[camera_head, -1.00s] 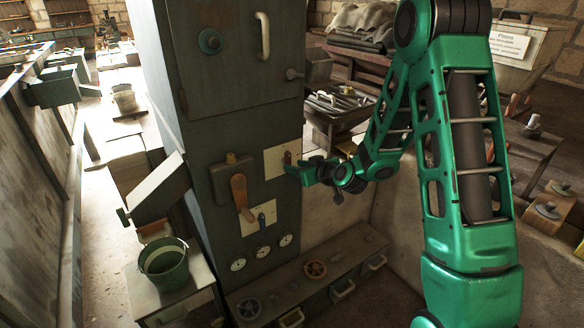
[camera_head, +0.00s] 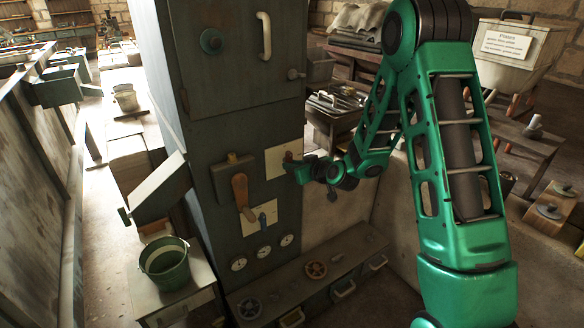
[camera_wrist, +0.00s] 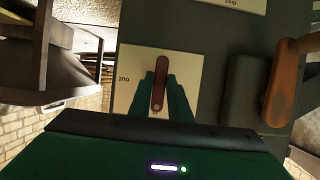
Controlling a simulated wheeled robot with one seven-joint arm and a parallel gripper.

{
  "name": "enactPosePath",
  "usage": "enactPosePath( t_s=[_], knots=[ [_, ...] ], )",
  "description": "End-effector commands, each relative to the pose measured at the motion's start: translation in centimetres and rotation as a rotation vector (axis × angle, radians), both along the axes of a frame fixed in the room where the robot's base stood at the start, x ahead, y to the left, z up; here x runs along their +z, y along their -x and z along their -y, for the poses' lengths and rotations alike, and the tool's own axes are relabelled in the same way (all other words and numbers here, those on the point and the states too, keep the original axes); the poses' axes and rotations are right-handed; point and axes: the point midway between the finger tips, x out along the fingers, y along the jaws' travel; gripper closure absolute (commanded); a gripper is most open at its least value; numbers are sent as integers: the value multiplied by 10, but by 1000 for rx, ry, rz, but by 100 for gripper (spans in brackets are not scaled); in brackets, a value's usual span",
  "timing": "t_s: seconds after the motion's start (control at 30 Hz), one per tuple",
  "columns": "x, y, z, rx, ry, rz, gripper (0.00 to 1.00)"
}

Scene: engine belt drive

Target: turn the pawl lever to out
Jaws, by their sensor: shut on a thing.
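A small red-brown lever (camera_wrist: 158,90) sits on a pale square plate (camera_wrist: 130,68) in the wrist view. The plate bears the word "out", upside down, at its left edge there. In the head view this plate (camera_head: 277,160) is on the front of the dark cabinet, right of the big brown-handled lever. My gripper (camera_wrist: 160,84) is shut on the small lever, a green finger on each side. The lever lies nearly straight up and down in the wrist view, its round end low. In the head view my gripper (camera_head: 292,165) mostly hides the lever.
The big brown-handled lever (camera_head: 240,192) is left of my gripper; it also shows in the wrist view (camera_wrist: 280,88). A second pale plate with a blue lever (camera_head: 262,221) is below, above several gauges. A ledge with handwheels (camera_head: 316,269) runs along the cabinet's foot.

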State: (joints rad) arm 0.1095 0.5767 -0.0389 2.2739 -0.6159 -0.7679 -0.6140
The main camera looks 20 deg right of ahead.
Motion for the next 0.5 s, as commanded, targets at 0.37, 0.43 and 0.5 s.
enactPosePath(
  t_s=[0.37, 0.43, 0.5],
  knots=[
    [-1, -1, 2, -6, -141, -45, 100],
    [-1, -1, 3, -7, -194, -63, 100],
    [-1, -1, 3, -7, -252, -81, 100]
  ],
)
